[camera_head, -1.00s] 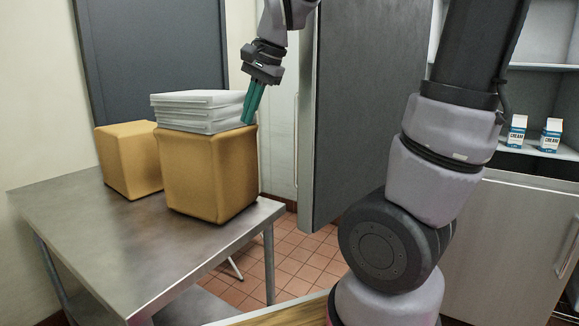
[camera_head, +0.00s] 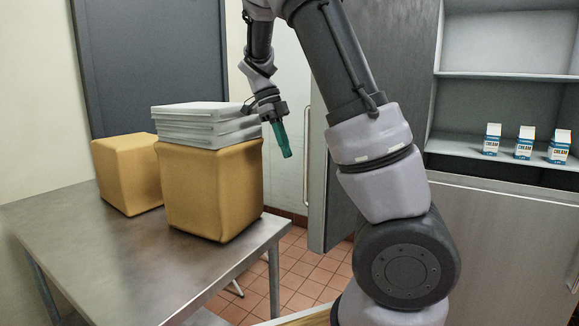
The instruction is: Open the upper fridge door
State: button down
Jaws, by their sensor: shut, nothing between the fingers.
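The upper fridge door (camera_head: 345,190) stands swung wide open, seen from its side behind my arm. A long vertical handle (camera_head: 307,140) shows at its left edge. The upper fridge compartment (camera_head: 505,105) is open to view on the right, with shelves and several cream cartons (camera_head: 524,142). My gripper (camera_head: 285,154), with teal fingers, is shut and empty. It hangs to the left of the door and handle, apart from the handle in the picture, beside the stacked white boxes. My arm hides part of the door.
A metal table (camera_head: 110,255) stands at the left. On it are two yellow-brown blocks (camera_head: 210,190) (camera_head: 128,175), the nearer one topped by a stack of white boxes (camera_head: 195,125). The lower fridge door (camera_head: 510,235) is shut. Tiled floor (camera_head: 300,270) shows between table and fridge.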

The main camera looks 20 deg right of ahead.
jog(key=x, duration=0.9)
jog(key=shift+s+f, duration=0.1)
jog(key=shift+f, duration=0.05)
